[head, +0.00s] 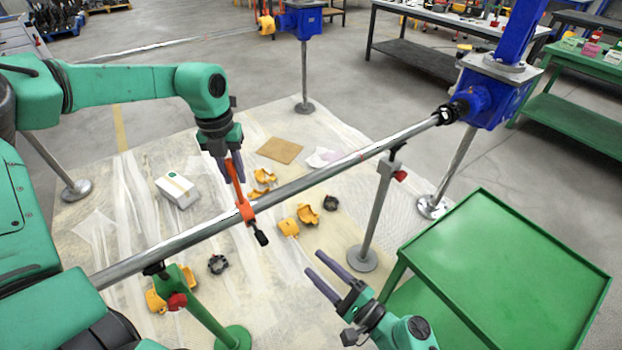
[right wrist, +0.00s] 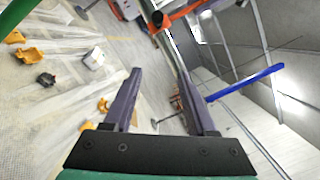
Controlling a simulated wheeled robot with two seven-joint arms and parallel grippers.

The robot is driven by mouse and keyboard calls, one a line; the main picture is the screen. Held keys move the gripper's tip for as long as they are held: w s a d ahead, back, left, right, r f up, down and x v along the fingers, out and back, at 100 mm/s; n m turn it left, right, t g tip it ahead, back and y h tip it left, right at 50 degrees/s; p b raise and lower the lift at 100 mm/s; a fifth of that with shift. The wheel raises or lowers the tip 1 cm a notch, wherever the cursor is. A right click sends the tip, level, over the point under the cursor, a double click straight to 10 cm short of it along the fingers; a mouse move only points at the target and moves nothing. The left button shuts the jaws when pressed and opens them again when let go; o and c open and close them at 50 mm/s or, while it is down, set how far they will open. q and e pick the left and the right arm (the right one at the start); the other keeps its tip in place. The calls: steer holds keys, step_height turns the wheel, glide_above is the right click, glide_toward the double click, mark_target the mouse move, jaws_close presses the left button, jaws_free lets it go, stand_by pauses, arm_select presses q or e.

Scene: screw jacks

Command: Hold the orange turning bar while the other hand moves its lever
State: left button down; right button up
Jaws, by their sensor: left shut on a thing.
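The orange turning bar (head: 245,206) sits on the long steel shaft (head: 330,168), its upper end rising toward my left gripper. A short black-ended lever (head: 261,238) sticks out below it, on the near side of the shaft. My left gripper (head: 232,179) points down from above and is shut on the bar's upper part, which its fingers partly hide. My right gripper (head: 313,262) is open and empty, to the right of and below the lever, apart from it. In the right wrist view its fingers (right wrist: 160,95) are spread, and orange (right wrist: 184,11) shows beyond them at the top.
A grey stand (head: 378,205) and a green stand (head: 205,315) support the shaft. A blue gearbox (head: 492,98) is at its far right end. A green table (head: 500,270) stands right of my right gripper. Yellow parts (head: 308,214) and a white box (head: 177,190) lie on the floor sheet.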

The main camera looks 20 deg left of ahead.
steer(key=s+a+r+m+t, duration=0.1)
steer(key=s+a+r+m, duration=0.1)
steer(key=a+r+m, duration=0.3)
steer(key=m+t+h, duration=0.2)
steer(key=m+h, duration=0.1)
steer(key=m, duration=0.8)
glide_toward(261, 237)
steer(key=x, duration=0.7)
steer(key=f+x, duration=0.1)
steer(key=x, duration=0.2)
steer(key=shift+w+a, duration=0.15)
steer(key=shift+f, duration=0.1)
jaws_close()
